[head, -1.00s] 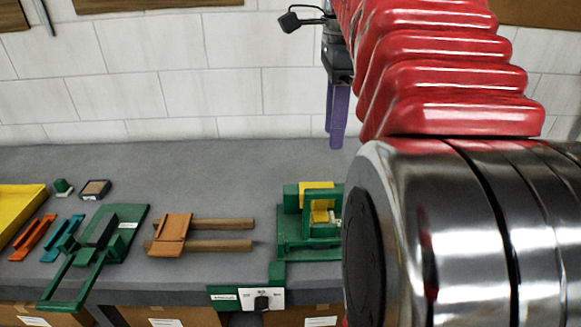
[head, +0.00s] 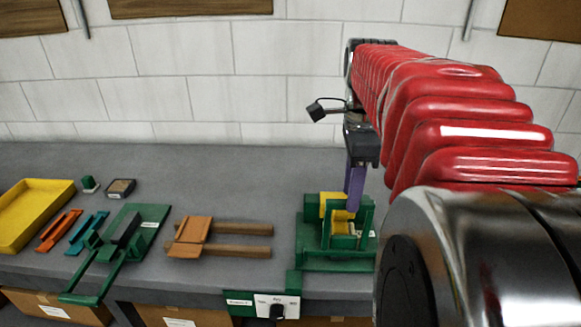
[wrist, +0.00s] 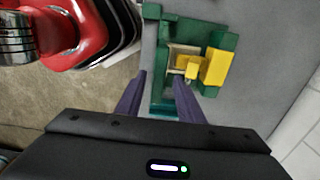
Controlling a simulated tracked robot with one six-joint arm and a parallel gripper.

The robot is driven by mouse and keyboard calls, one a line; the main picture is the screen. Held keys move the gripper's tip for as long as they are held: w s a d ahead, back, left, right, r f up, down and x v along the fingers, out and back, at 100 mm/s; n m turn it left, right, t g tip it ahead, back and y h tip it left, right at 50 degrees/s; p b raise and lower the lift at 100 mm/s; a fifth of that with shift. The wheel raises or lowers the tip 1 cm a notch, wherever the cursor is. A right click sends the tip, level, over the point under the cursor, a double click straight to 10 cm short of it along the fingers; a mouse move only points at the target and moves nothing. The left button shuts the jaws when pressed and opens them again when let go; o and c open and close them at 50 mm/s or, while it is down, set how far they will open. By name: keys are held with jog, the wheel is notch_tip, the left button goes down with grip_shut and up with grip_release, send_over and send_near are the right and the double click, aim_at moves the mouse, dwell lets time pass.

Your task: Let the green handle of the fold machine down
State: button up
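A green machine with a yellow block (head: 335,232) stands on the bench below my gripper. It also shows in the wrist view (wrist: 150,45), with its yellow block (wrist: 215,68) to the right. A second green machine (head: 149,213), at the left, has a long green U-shaped handle (head: 83,299) reaching down past the bench's front edge. I cannot read which one is the fold machine. My gripper (head: 352,207) points down, its purple fingers at the right part of the yellow-and-green machine. In the wrist view the fingers (wrist: 160,80) are apart with nothing held; contact is unclear.
An orange-brown piece with two wooden bars (head: 188,236) lies between the machines. A yellow tray (head: 62,192), orange (head: 58,231) and blue tools, and small blocks lie left. A green-and-white switch panel (head: 262,304) is on the bench front. The back of the bench (head: 240,170) is clear.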

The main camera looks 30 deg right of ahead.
jog(key=shift+f, duration=0.65)
jog(key=shift+c, duration=0.6)
grip_shut()
jog(key=shift+a, duration=0.1)
